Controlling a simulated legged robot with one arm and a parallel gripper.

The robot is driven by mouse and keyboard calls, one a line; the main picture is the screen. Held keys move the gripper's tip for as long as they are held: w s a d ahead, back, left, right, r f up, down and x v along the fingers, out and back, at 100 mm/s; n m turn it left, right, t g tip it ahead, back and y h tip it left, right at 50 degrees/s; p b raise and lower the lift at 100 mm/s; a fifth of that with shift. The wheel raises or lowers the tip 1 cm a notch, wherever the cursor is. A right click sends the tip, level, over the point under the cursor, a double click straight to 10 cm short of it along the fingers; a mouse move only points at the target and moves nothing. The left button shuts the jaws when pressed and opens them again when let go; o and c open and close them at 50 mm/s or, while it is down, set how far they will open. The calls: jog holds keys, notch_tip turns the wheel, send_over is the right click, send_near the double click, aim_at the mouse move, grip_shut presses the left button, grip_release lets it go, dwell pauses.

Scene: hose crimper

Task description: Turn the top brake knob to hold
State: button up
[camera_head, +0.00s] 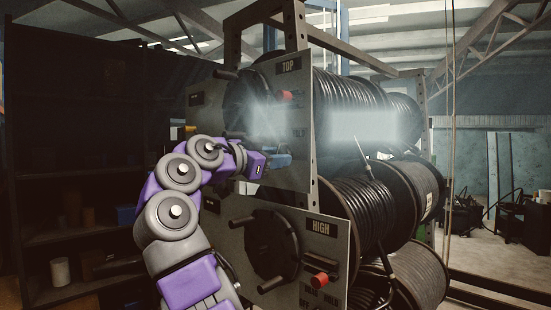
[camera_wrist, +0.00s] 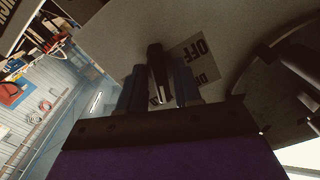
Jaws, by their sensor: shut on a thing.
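The top reel panel (camera_head: 303,165) carries a TOP sign (camera_head: 289,66) and a HOLD label (camera_head: 298,132). My gripper (camera_head: 284,160) reaches its lower part from the left. In the wrist view my gripper (camera_wrist: 160,88) has its two blue fingers on either side of a dark bar-shaped part, which I take as the top brake knob (camera_wrist: 156,70). It is shut on it. The OFF label (camera_wrist: 201,47) is just right of the knob, with a partly hidden label below it. The knob's pointing direction is unclear in the head view.
A red knob (camera_head: 290,97) sits below the TOP sign. The lower HIGH panel (camera_head: 345,250) has its own red knob (camera_head: 318,281) and a dark crank disc (camera_head: 270,245). Hose reels (camera_head: 365,210) fill the space behind. Dark shelves (camera_head: 75,170) stand at left.

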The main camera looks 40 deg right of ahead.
jog(key=shift+w+f+m, duration=0.1)
jog(key=shift+f+m, duration=0.1)
jog(key=shift+m, duration=0.4)
jog(key=o, duration=0.7)
jog(key=shift+w, duration=0.1)
jog(key=shift+r, duration=0.1)
jog(key=a, duration=1.1)
jog(key=s+a, duration=0.1)
jog(key=a, duration=0.5)
jog(key=shift+a, duration=0.3)
